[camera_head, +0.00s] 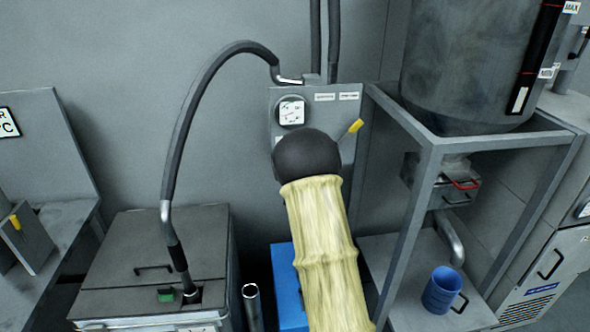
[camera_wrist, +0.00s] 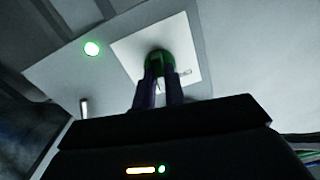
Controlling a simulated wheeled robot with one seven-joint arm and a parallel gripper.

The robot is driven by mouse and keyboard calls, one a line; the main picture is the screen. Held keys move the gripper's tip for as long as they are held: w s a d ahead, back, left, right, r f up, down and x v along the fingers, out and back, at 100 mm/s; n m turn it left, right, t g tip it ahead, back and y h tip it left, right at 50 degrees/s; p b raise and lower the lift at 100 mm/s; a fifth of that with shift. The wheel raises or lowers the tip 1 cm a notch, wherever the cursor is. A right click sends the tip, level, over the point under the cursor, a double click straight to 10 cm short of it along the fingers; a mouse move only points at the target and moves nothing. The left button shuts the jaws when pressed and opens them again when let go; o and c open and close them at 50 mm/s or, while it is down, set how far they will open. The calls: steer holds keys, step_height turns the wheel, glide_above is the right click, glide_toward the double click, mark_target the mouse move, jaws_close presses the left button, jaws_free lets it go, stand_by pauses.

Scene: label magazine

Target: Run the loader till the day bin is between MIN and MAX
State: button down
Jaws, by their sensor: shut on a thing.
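The day bin (camera_head: 465,60) is a large grey drum in a frame at the upper right of the head view. Its dark sight strip (camera_head: 535,55) has red marks labelled MAX (camera_head: 571,7) and MIN (camera_head: 546,73); the white part (camera_head: 519,100) at its foot ends below MIN. The loader panel (camera_head: 275,110) has a round gauge (camera_head: 291,111) and a yellow lever (camera_head: 355,126). My arm hides its lower part and my gripper there. In the wrist view, my gripper (camera_wrist: 158,82) is shut on a green knob (camera_wrist: 160,57) on a white plate (camera_wrist: 190,42). A green lamp (camera_wrist: 91,48) glows left of it.
A dark hose (camera_head: 180,140) arches from above the panel into a grey lidded box (camera_head: 155,245) at lower left. A blue mug (camera_head: 442,290) stands on the shelf under the bin. The bin's frame post (camera_head: 410,215) stands close right of my arm.

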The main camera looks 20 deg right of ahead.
steer(key=m+b, duration=0.7)
steer(key=shift+d, duration=0.15)
steer(key=shift+a, duration=0.2)
steer(key=c, duration=1.5)
jaws_free()
steer(key=shift+s+r, duration=0.1)
steer(key=shift+s, duration=0.05)
steer(key=shift+o, duration=0.2)
steer(key=shift+d, duration=0.1)
